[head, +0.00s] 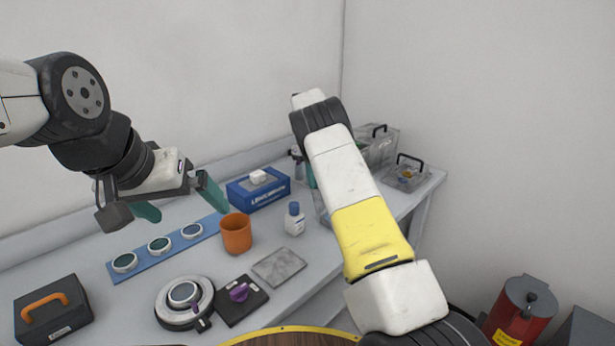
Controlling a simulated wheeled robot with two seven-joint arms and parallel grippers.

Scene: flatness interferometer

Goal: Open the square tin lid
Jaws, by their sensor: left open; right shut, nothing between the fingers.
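Two squarish see-through containers with black handles stand at the far right end of the bench; I cannot tell for sure which is the square tin. The nearer, lower one (406,177) has small coloured items showing in it. The taller one (377,150) is behind it, partly covered by my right arm. My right gripper (309,174) is mostly hidden behind my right forearm, left of these containers; only a bit of green finger shows. It is shut and empty. My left gripper (180,203) is open and empty above the blue strip, its green fingers wide apart.
A blue box (258,190), orange cup (236,234) and white bottle (294,219) stand mid-bench. A blue strip (140,266) carries three round pieces. A black case (52,312), round instrument (184,303), purple-knobbed plate (243,300) and grey slab (279,268) lie in front. A red bin (522,310) stands right.

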